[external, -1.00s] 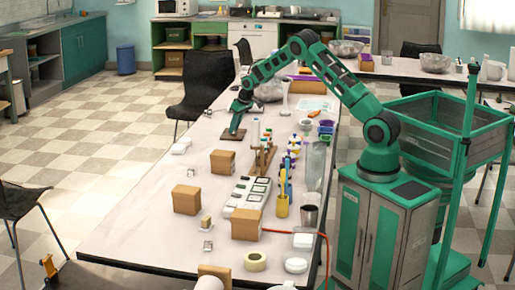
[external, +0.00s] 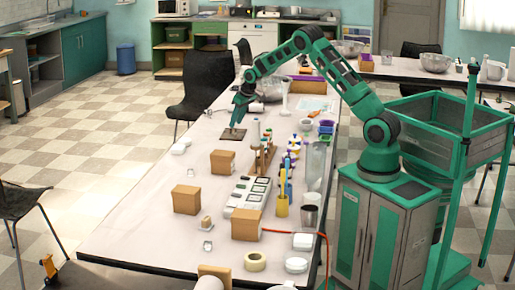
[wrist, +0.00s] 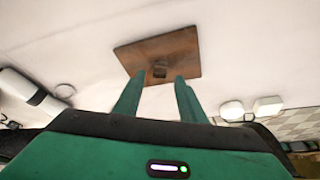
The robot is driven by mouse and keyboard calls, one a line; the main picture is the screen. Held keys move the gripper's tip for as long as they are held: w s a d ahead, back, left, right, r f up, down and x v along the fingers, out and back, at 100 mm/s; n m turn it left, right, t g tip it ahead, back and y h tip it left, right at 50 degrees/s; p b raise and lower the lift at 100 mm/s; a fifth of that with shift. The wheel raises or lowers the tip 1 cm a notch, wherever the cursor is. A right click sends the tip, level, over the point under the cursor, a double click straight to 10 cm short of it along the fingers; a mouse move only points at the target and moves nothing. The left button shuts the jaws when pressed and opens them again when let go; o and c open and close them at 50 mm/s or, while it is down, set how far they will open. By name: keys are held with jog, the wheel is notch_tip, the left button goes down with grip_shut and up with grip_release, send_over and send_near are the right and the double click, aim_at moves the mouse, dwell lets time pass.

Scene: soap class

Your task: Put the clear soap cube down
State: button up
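The clear soap cube (wrist: 159,71) sits on a square brown board (wrist: 182,48) in the wrist view, near the board's middle, and takes on the board's brown colour. The board (external: 240,137) also lies on the long white table in the external view, where the cube is too small to make out. My gripper (wrist: 160,77) is open, with one finger on each side of the cube in the picture and a gap on both sides. In the external view my gripper (external: 235,122) points down just above the board.
Two small white pieces (external: 182,145) lie left of the board. A brown box (external: 223,162) stands nearer the camera. A wooden rack (external: 262,160) with bottles stands to the right, and a metal bowl (external: 270,88) stands behind. The table left of the board is mostly clear.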

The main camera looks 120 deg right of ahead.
jog(key=v, duration=0.8)
jog(key=w+a+r+n+y, duration=0.1)
jog(key=w+a+r, duration=0.25)
jog(key=a, duration=0.65)
jog(key=w+a+r+n, duration=0.1)
jog(key=w+a+r, duration=0.25)
jog(key=a, duration=0.75)
jog(key=w+a+r+n+y, duration=0.1)
jog(key=w+a+r, duration=0.25)
jog(key=a, duration=0.65)
jog(key=s+a+f+n, duration=0.1)
jog(key=s+a, duration=0.3)
jog(key=a, duration=0.6)
jog(key=s+a+f+n+g+y, duration=0.1)
jog(key=s+a, duration=0.3)
jog(key=a, duration=0.6)
jog(key=s+a+f+n+y, duration=0.1)
jog(key=s+a, duration=0.3)
jog(key=a, duration=0.5)
jog(key=shift+s+a+n+g, duration=0.4)
jog(key=shift+n, duration=0.1)
jog(key=shift+w+f, duration=0.1)
jog(key=shift+w, duration=0.05)
jog(key=shift+w+f, duration=0.2)
jog(key=shift+w, duration=0.3)
